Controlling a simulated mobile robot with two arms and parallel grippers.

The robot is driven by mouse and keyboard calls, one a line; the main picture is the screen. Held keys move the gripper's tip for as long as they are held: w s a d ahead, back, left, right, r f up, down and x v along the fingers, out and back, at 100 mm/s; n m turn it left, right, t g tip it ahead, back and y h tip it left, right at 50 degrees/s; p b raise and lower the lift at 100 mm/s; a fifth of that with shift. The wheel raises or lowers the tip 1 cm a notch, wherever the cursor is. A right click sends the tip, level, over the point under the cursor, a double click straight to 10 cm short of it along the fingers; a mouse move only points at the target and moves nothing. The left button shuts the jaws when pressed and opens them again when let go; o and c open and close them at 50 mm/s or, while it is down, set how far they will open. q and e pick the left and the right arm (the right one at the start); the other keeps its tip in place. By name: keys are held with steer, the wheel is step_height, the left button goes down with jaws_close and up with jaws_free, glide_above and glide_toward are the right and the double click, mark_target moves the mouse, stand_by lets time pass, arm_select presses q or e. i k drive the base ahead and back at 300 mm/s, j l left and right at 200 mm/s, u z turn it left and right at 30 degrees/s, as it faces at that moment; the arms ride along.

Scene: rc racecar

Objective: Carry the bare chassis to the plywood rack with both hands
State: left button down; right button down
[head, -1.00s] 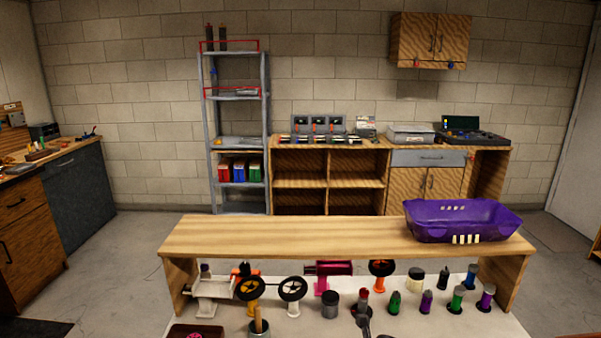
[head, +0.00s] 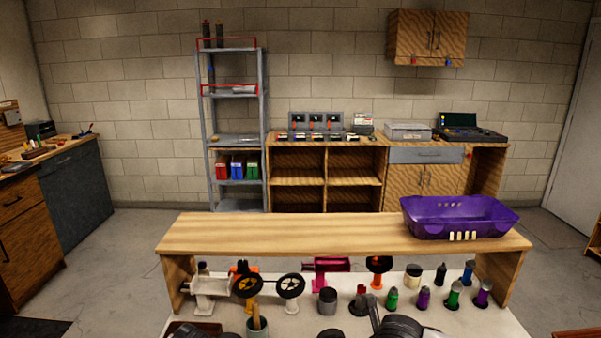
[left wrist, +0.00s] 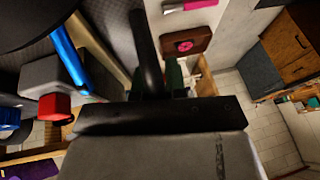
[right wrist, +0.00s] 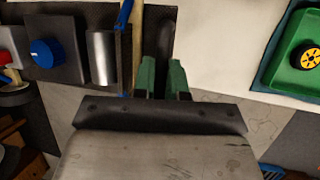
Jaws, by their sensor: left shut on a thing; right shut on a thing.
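Part of the chassis shows in the right wrist view as a dark plate (right wrist: 68,85), with a blue knob and a silver cylinder on it. In the left wrist view a dark textured part (left wrist: 90,38) with a blue tube shows. My right gripper (right wrist: 163,75) has green fingers shut on a dark part at the plate's edge. My left gripper (left wrist: 173,75) is shut on a dark bar, its fingers partly hidden. In the head view a black rounded part (head: 402,328) rises at the bottom edge. A wooden shelf (head: 300,232), probably the plywood rack, spans the white table.
A purple tub-like shell (head: 460,217) sits on the shelf's right end. Several wheels, bottles and pots crowd the table under it. The left and middle of the shelf top are clear. A metal shelving unit (head: 236,140) and wooden cabinets (head: 327,185) stand at the back.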

mark_target(245, 230)
steer(key=k, duration=0.5)
steer(key=k+z, duration=0.15)
steer(key=z, duration=1.85)
steer(key=k+j+z, duration=0.25)
steer(key=j, duration=0.15)
steer(key=k+j+z, duration=0.1)
steer(key=j+z, duration=0.2)
steer(key=k+j, duration=0.25)
steer(key=j, duration=0.2)
steer(key=k+j, duration=0.2)
steer(key=j, duration=0.2)
steer(key=k+j, duration=0.25)
steer(key=j, duration=0.2)
steer(key=k+j, duration=0.25)
steer(key=j, duration=0.15)
steer(key=k+j, duration=0.2)
steer(key=j, duration=0.25)
steer(key=k+j, duration=0.25)
steer(key=j, duration=0.15)
steer(key=k+j, duration=0.25)
steer(key=j, duration=0.2)
